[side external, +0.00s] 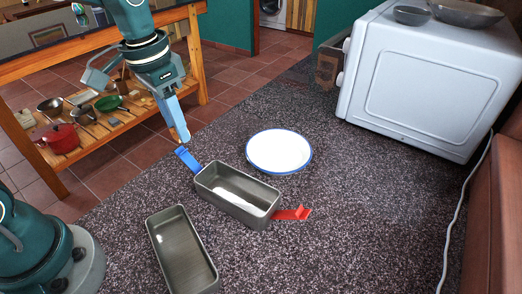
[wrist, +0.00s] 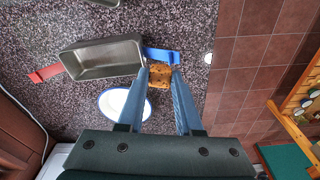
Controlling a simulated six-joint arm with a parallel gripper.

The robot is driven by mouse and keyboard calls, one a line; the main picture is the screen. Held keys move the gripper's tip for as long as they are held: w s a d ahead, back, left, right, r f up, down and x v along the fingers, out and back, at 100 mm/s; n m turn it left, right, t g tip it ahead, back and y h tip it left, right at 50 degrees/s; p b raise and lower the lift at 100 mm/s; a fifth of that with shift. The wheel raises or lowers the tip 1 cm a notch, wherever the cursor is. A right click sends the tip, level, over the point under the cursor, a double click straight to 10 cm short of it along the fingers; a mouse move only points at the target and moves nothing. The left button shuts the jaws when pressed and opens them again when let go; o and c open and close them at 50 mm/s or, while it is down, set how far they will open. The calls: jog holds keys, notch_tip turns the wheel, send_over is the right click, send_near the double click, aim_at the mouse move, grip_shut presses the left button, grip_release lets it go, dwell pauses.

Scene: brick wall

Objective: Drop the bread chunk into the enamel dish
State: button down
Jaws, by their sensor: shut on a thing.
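The bread chunk (wrist: 160,76) is a small golden-brown piece with darker spots. In the wrist view it sits between the tips of my gripper (wrist: 161,72), which is shut on it. In the side view my gripper (side external: 183,138) hangs near the countertop's far left edge, just above the blue strip; the chunk is hard to make out there. The enamel dish (side external: 280,150) is white, round and shallow with a blue rim, right of my gripper. It looks empty. In the wrist view the dish (wrist: 113,106) is partly hidden behind a finger.
A metal loaf pan (side external: 240,190) with a blue strip (side external: 188,159) and a red strip (side external: 292,213) at its ends stands between my gripper and the front. A second pan (side external: 181,250) is nearer. A white oven (side external: 430,85) stands back right. Counter around the dish is clear.

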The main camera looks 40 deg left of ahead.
jog(key=shift+r, duration=0.1)
jog(key=s+a+r+n, duration=0.2)
jog(key=s+r, duration=0.1)
jog(key=r, duration=0.2)
jog(key=shift+a, duration=0.1)
jog(key=w+r, duration=0.2)
jog(key=w, duration=0.5)
send_over(261, 159)
jog(key=shift+m, duration=0.3)
jog(key=f, duration=1.2)
jog(key=shift+s, duration=0.3)
jog(key=shift+f, duration=1.95)
